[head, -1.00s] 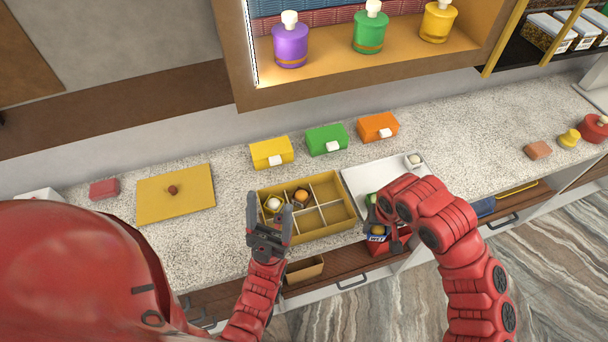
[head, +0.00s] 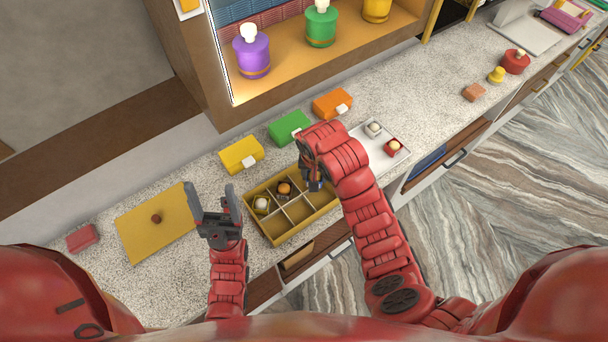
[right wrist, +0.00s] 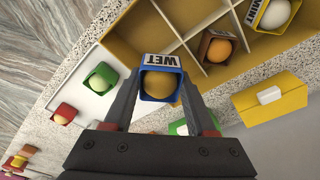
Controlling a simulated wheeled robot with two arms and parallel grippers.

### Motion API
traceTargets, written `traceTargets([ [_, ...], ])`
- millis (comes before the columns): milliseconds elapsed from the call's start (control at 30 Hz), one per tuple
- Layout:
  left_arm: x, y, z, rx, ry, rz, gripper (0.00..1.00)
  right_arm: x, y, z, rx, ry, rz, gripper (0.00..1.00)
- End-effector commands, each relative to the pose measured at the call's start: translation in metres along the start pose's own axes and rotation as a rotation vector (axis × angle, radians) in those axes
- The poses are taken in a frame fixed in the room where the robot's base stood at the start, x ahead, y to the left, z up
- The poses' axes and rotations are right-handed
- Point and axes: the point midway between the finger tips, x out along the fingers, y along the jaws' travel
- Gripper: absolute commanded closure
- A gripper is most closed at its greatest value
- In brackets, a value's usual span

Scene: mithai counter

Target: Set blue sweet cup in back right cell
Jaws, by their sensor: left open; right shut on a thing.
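The blue sweet cup (right wrist: 160,85), with a round tan sweet and a label reading WET, is between the fingers of my right gripper (right wrist: 162,95), which is shut on it. In the head view my right gripper (head: 315,182) is over the back right part of the yellow divided box (head: 276,240); the arm hides the cup and much of that cell. In the right wrist view the cup overlaps the box's edge beside an empty cell. A pale-sweet cup (head: 262,203) and a brown cup (head: 284,188) fill the other back cells. My left gripper (head: 212,195) is open and empty, left of the box.
A white tray (head: 362,136) right of the box holds a green cup (right wrist: 100,77) and a red cup (head: 393,148). Yellow (head: 240,154), green (head: 288,127) and orange (head: 332,103) boxes stand behind. A yellow lid (head: 135,232) lies left. The front cells look empty.

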Motion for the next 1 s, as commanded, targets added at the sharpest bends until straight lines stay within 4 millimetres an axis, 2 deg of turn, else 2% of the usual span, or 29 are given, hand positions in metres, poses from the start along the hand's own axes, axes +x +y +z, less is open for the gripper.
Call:
traceTargets([
  [33, -0.013, 0.001, 0.002, 0.0, 0.0, 0.0, 0.31, 0.008, -0.008, -0.005, -0.001, 0.0, -0.001, 0.99],
  [300, -0.057, 0.003, 0.01, 0.0, 0.0, 0.0, 0.31, 0.014, -0.039, -0.036, 0.0, 0.001, -0.002, 0.99],
  [400, -0.071, 0.004, 0.012, 0.0, 0.0, 0.0, 0.31, 0.035, -0.035, -0.032, 0.001, -0.001, 0.003, 0.99],
  [633, -0.07, 0.004, 0.012, 0.0, 0.0, 0.0, 0.31, 0.046, -0.035, -0.029, 0.0, -0.004, 0.003, 0.99],
  [833, -0.079, 0.004, 0.013, 0.0, 0.0, 0.0, 0.31, 0.074, -0.035, -0.025, 0.0, -0.001, 0.003, 0.99],
  [1000, -0.078, 0.004, 0.013, 0.0, 0.0, 0.0, 0.31, 0.075, -0.035, -0.025, 0.001, 0.0, 0.001, 0.99],
])
